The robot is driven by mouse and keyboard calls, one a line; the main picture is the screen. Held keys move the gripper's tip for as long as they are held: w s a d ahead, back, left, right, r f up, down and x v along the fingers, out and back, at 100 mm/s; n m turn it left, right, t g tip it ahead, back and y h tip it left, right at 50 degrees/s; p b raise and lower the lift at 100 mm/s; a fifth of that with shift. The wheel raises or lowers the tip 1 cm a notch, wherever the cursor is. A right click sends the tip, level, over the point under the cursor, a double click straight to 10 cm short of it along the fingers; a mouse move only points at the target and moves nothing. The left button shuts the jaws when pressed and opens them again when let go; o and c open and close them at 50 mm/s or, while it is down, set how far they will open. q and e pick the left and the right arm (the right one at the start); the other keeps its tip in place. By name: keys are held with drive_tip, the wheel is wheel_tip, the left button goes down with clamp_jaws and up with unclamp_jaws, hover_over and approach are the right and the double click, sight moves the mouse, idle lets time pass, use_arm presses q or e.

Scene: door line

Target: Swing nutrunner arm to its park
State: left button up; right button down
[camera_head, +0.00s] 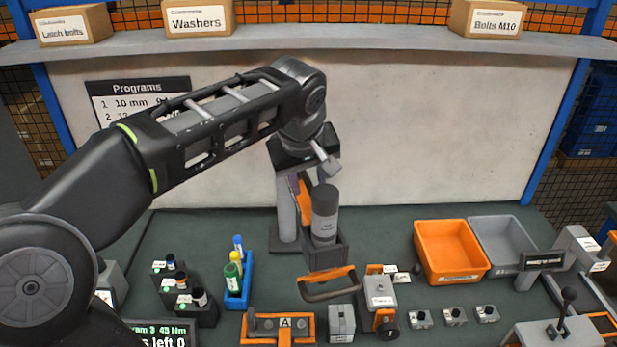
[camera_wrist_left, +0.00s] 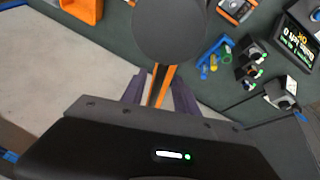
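The nutrunner arm stands at the back middle of the bench in the head view. It has a grey post (camera_head: 287,215), an orange arm bar (camera_head: 304,198) and a dark grey cylindrical head (camera_head: 325,225). My left gripper (camera_head: 306,180) is above the bar, pointing down. In the left wrist view its two purple-grey fingers (camera_wrist_left: 160,88) lie on either side of the orange bar (camera_wrist_left: 158,95), with narrow gaps visible. The round head (camera_wrist_left: 168,28) fills the top middle there. The wrist hides part of the post and bar. I cannot identify a marked park. My right gripper is not in view.
An orange bin (camera_head: 450,275) and a grey bin (camera_head: 500,268) stand right. A blue marker holder (camera_head: 246,285) and dark sockets stand left. An orange-edged loop (camera_head: 328,285) lies in front of the head. A shelf (camera_head: 350,40) runs overhead. Bench between head and bins is clear.

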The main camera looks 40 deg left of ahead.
use_arm(q)
drive_tip(key=shift+c, duration=0.3)
clamp_jaws()
idle(1.1)
